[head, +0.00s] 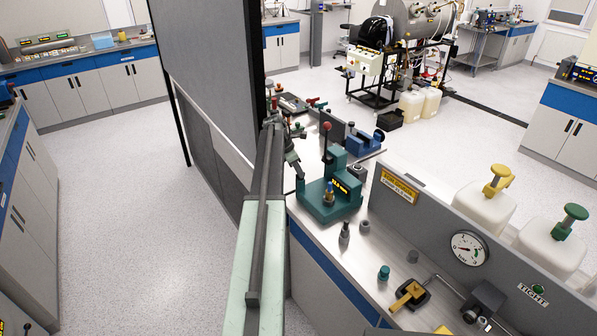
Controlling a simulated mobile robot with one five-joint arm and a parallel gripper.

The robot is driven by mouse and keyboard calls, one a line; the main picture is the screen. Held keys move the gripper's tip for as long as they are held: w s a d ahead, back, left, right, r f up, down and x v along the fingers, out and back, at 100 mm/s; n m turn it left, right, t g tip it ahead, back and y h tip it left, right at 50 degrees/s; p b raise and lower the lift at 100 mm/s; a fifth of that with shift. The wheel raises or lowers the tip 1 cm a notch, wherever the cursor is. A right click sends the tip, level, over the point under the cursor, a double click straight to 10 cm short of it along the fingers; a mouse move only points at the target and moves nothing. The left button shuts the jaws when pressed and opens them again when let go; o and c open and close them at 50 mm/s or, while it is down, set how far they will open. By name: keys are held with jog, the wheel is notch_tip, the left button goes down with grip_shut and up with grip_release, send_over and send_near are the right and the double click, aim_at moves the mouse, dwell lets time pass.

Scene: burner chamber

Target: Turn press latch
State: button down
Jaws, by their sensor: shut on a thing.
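My arm reaches out from the bottom of the picture, and my gripper (300,177) hangs down at the press's left side. It is shut on a small part there, which looks like the press latch; the jaws hide most of it, and its turn angle cannot be told.
A grey panel with a pressure gauge (469,248) and a lit TIGHT sign (538,291) runs along the right. A yellow-handled valve (408,295) and small fittings stand on the front bench. A tall grey partition (205,75) stands left of my arm. A blue vise (364,143) is behind the press.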

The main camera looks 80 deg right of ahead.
jog(key=c, duration=1.5)
grip_release()
jog(key=shift+o, duration=0.2)
notch_tip(320, 180, up, 4)
jog(key=p, duration=0.4)
jog(key=shift+r, duration=0.2)
jog(key=s+a+p, duration=0.1)
jog(key=s+a, duration=0.1)
jog(key=a, duration=1.4)
jog(key=shift+r, duration=0.3)
